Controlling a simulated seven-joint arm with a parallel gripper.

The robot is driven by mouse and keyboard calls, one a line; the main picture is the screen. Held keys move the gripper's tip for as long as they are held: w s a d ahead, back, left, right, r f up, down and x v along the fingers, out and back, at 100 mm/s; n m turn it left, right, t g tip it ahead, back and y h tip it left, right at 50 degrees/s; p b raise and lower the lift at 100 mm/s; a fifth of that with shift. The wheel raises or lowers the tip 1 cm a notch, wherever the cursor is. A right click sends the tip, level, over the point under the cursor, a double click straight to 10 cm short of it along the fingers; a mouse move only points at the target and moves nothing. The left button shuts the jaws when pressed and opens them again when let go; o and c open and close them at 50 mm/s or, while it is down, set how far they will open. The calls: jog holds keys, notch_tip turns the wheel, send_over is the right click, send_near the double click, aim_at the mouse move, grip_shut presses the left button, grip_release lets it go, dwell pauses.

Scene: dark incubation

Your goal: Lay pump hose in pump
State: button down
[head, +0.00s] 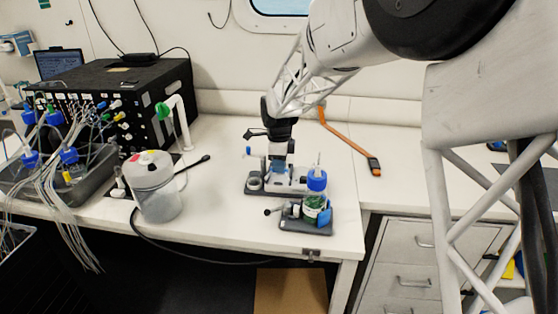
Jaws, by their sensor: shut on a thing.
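My gripper (278,166) reaches down from the upper right, over a small grey-and-white device (290,184) on the white bench that looks like the pump. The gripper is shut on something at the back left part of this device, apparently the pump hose. The hose itself is too small and too hidden by the gripper to make out, so I cannot tell whether it lies in the pump.
Further left are a black instrument box (135,95) and a grey tray (80,188) with tubes and blue-capped bottles. An orange strap (342,143) lies at the back right. The right bench top is mostly clear.

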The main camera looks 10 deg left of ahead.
jog(key=shift+f, duration=0.4)
jog(key=shift+f, duration=1.4)
dwell(2.8)
jog(key=c, duration=1.1)
grip_release()
jog(key=shift+c, duration=0.3)
jog(key=shift+r, duration=0.1)
jog(key=shift+r, duration=2.85)
